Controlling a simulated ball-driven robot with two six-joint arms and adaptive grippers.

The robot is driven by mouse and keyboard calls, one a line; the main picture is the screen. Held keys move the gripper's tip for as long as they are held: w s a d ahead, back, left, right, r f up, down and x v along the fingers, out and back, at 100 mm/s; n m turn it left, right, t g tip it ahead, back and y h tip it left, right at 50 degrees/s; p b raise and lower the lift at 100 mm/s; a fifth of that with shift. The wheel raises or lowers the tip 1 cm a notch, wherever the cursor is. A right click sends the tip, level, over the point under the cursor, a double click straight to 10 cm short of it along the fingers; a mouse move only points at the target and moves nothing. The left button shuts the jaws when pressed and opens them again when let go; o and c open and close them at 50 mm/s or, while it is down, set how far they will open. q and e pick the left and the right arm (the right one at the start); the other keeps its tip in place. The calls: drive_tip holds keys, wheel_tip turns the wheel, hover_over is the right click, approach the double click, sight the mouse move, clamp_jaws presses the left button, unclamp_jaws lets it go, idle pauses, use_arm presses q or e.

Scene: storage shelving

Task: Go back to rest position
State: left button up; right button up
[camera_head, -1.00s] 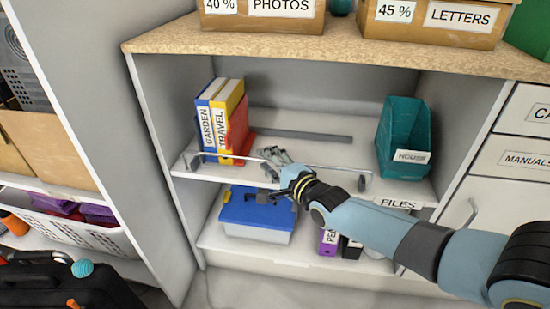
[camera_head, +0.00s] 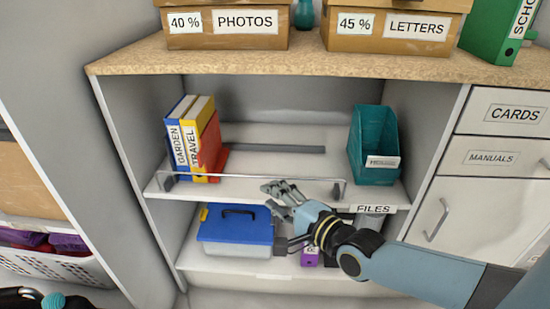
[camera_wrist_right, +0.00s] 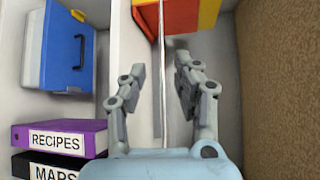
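My right gripper (camera_head: 276,198) is in front of the shelving, just below and beside the clear front rail (camera_head: 250,187) of the middle shelf. Its forearm comes in from the lower right. In the right wrist view, the two fingers (camera_wrist_right: 158,80) stand apart with nothing held between them. The rail's edge shows in the gap behind them; I cannot tell whether they touch it. My left gripper is not in view.
The middle shelf holds yellow and blue binders (camera_head: 190,140), a red book (camera_head: 211,147) and a teal file holder (camera_head: 374,145). Below are a blue-lidded box (camera_head: 236,226) and a purple binder (camera_wrist_right: 60,139). Drawers (camera_head: 502,112) stand right.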

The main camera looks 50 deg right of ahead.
drive_tip(key=s+a+f+n+g+p, duration=0.1)
drive_tip(key=s+f+n+g, duration=0.3)
drive_tip(key=s+f, duration=0.75)
drive_tip(key=s+a+f+n+g, duration=0.2)
drive_tip(key=s+f+n+g, duration=0.25)
drive_tip(key=s+f, duration=0.65)
drive_tip(key=s+f+n+g, duration=0.3)
drive_tip(key=s+f+n, duration=0.2)
drive_tip(key=s, duration=0.4)
drive_tip(key=s+a+f+n+g, duration=0.1)
drive_tip(key=s+f+n+g, duration=0.3)
drive_tip(key=s+n, duration=0.3)
drive_tip(key=s+f, duration=0.1)
drive_tip(key=s, duration=0.1)
drive_tip(key=shift+s+f, duration=0.35)
drive_tip(key=shift+f, duration=0.05)
drive_tip(key=shift+g, duration=0.25)
